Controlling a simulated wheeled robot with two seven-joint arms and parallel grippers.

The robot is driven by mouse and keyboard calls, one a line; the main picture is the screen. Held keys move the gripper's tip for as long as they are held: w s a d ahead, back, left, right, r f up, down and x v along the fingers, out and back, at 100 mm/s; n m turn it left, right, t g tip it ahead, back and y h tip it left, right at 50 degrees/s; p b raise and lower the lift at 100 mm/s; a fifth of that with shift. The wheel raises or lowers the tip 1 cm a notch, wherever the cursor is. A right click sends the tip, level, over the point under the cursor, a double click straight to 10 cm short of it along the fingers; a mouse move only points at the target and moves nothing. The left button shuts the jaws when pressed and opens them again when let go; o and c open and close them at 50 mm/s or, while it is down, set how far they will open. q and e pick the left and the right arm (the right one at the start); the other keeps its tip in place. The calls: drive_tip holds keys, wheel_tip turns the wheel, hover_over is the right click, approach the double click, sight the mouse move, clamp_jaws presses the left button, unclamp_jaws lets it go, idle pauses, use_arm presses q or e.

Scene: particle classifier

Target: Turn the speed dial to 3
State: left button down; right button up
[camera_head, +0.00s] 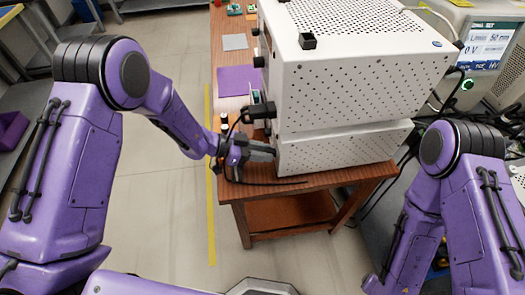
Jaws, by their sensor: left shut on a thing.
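The particle classifier is a white perforated machine (345,95), with a lower white box (345,148) under its upper housing. My left gripper (262,151) comes in from the left and reaches the left-hand face of the lower box. It is shut on a small part there, seemingly the speed dial. The dial itself, its marks and its setting are hidden by the gripper and the angle of view. My right arm stands at the right, and its gripper is out of view.
The machine stands on a brown wooden table (310,181). A black cable (275,183) lies along the table's front edge near my left gripper. A purple sheet (236,82) lies behind. A display unit (487,50) stands at the right.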

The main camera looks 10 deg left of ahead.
use_arm(q)
drive_tip(key=shift+m, duration=0.3)
drive_tip(key=shift+s+f+m+t+y+b, duration=0.1)
drive_tip(key=shift+m+t+y+b, duration=0.1)
drive_tip(key=shift+m+t+b, duration=0.35)
drive_tip(key=shift+s+f+m+t+y+b, duration=0.1)
drive_tip(key=shift+m+t+y+b, duration=0.1)
drive_tip(key=shift+m+t+b, duration=0.3)
drive_tip(key=shift+d+r+m+t+b, duration=0.1)
drive_tip(key=shift+m+t+b, duration=0.45)
drive_tip(key=shift+m+b, duration=0.65)
drive_tip(key=c, duration=0.8)
unclamp_jaws()
drive_tip(key=shift+c, duration=0.2)
